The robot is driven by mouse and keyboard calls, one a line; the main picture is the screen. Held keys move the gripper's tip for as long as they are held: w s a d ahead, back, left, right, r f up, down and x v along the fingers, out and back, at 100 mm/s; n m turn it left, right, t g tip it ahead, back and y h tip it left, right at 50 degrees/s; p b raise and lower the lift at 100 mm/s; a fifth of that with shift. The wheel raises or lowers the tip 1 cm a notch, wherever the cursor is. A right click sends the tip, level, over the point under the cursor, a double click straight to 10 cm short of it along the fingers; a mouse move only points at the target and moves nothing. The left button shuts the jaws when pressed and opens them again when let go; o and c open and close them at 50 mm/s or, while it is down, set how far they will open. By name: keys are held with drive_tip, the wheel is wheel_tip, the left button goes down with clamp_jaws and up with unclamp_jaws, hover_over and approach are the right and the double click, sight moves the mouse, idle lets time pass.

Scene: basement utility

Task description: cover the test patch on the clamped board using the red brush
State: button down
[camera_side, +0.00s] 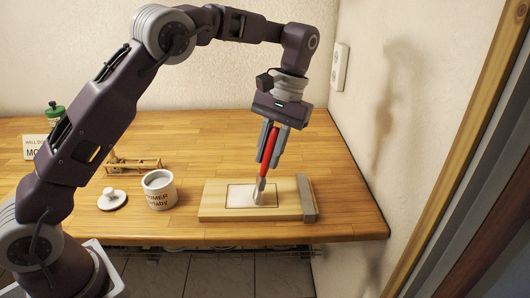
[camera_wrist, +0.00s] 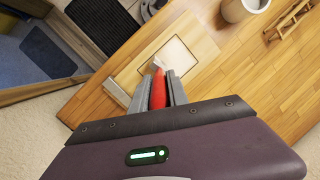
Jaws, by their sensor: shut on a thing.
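The red brush (camera_side: 267,158) is held upright, slightly tilted, bristles down; its red handle also shows in the wrist view (camera_wrist: 158,92). My gripper (camera_side: 268,160) is shut on the handle, over the board. The board (camera_side: 215,205) lies flat on the table under a grey clamp bar (camera_side: 307,200) at its right end. The test patch (camera_side: 240,194) is a pale, dark-outlined rectangle on the board. The brush's bristles (camera_side: 259,196) are at the patch and appear to touch it; they hide part of it. How much of the patch is coated, I cannot tell.
A white primer pot (camera_side: 159,192) stands open left of the board, with its lid (camera_side: 112,200) beside it. A wooden rack (camera_side: 135,165), a small sign (camera_side: 34,147) and a green-topped jar (camera_side: 54,113) are farther left. The wall is close on the right.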

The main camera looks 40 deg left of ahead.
drive_tip(key=shift+s+a+r, duration=0.1)
drive_tip(key=shift+s+a, duration=0.7)
drive_tip(key=shift+a, duration=0.05)
drive_tip(key=shift+w+d, duration=0.85)
drive_tip(key=shift+d, duration=0.05)
drive_tip(key=shift+s+a, duration=0.85)
drive_tip(key=shift+a, duration=0.05)
drive_tip(key=shift+w+d, duration=0.85)
drive_tip(key=shift+d, duration=0.05)
drive_tip(key=shift+s+a, duration=0.45)
drive_tip(key=shift+w+a, duration=0.1)
drive_tip(key=shift+w+a, duration=1.25)
